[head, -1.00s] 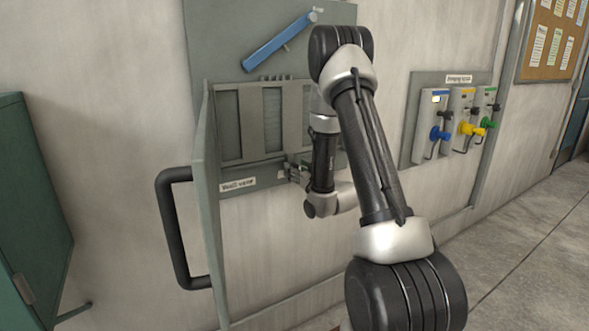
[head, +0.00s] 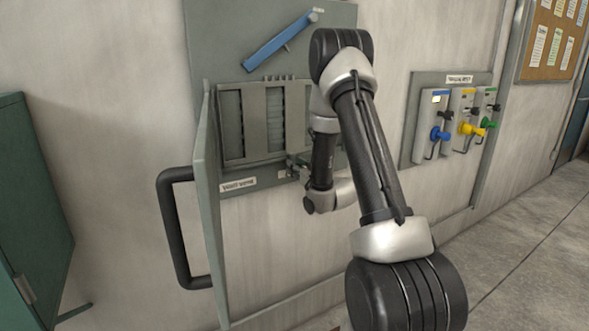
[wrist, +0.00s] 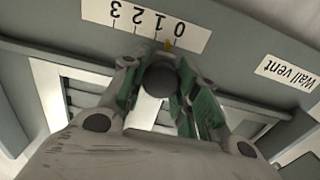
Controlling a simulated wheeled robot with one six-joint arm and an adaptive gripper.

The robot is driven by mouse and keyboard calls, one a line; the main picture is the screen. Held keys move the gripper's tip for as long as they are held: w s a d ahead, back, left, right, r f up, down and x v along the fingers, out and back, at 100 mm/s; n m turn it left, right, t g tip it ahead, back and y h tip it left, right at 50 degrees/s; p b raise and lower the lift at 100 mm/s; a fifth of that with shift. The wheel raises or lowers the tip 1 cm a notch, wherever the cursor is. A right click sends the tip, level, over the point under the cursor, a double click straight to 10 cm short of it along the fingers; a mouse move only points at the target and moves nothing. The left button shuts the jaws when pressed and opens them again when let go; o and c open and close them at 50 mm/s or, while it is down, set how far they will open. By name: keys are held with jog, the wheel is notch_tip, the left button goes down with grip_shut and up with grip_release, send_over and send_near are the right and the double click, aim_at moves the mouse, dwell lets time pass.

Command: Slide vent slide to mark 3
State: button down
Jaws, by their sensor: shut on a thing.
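The wall vent (head: 253,92) is on the wall panel in the head view, with upright slide bars (head: 275,118) and ribbed openings between them. In the wrist view its scale (wrist: 146,20) appears upside down, with 0 at right and 3 at left. A small yellow pointer (wrist: 168,44) is near the 0 end, apparently between 0 and 1. My gripper (wrist: 160,92) is shut on the dark round knob (wrist: 162,80) of the vent slide, its green-padded fingers on either side. In the head view my gripper (head: 291,169) is at the vent's lower edge, partly hidden.
An open grey door (head: 207,200) with a black handle (head: 174,235) stands left of the vent. A blue lever (head: 279,41) is above it. Several coloured valves (head: 440,134) are on a panel at right. A green cabinet (head: 35,190) is at far left.

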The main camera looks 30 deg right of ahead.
jog(key=d, duration=0.7)
jog(key=shift+w, duration=0.15)
jog(key=shift+r, duration=0.1)
jog(key=c, duration=1.1)
grip_release()
jog(key=shift+d, duration=0.1)
jog(key=s, duration=1.2)
jog(key=shift+d, duration=0.15)
